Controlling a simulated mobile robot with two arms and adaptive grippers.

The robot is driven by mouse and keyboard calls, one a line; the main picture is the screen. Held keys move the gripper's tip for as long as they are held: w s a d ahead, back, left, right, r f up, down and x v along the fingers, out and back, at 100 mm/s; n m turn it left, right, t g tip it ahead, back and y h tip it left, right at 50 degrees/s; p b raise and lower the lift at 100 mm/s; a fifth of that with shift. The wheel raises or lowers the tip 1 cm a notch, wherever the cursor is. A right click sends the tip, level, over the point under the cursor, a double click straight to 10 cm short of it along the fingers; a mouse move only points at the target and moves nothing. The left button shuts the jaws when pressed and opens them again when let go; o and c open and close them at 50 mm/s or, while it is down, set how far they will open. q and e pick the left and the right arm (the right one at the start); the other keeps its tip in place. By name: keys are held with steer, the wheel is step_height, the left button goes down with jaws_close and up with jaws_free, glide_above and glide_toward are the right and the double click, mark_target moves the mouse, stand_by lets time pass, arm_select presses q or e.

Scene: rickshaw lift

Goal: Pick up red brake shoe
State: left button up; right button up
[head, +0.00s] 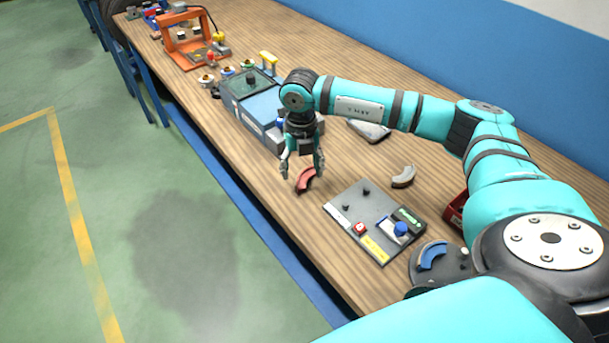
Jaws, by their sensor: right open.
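The red brake shoe (306,181) is a small curved piece lying on the wooden bench near its front edge. My right gripper (303,174) points down right over it, with its two fingers spread apart. In this view one finger is left of the shoe and the other overlaps its upper right part. I cannot tell whether the fingers touch it. My left gripper is not in view.
A grey plate (371,218) with knobs and labels lies right of the shoe. A grey-beige curved shoe (403,177) lies beyond it. A blue curved piece (432,256) sits on a round dark fixture. A blue-grey box (252,103) stands behind the gripper. An orange frame (188,42) stands farther back.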

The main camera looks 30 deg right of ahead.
mark_target(302, 184)
steer(key=shift+s+f+p, duration=0.15)
steer(key=shift+f+p, duration=0.2)
steer(key=shift+f, duration=0.25)
step_height(302, 184, down, 4)
steer(key=shift+s+a+r+p, duration=0.1)
steer(key=shift+s+r+p, duration=0.1)
steer(key=shift+p, duration=0.4)
steer(key=shift+w+f, duration=0.1)
steer(key=shift+f, duration=0.3)
steer(key=shift+c, duration=0.3)
jaws_close()
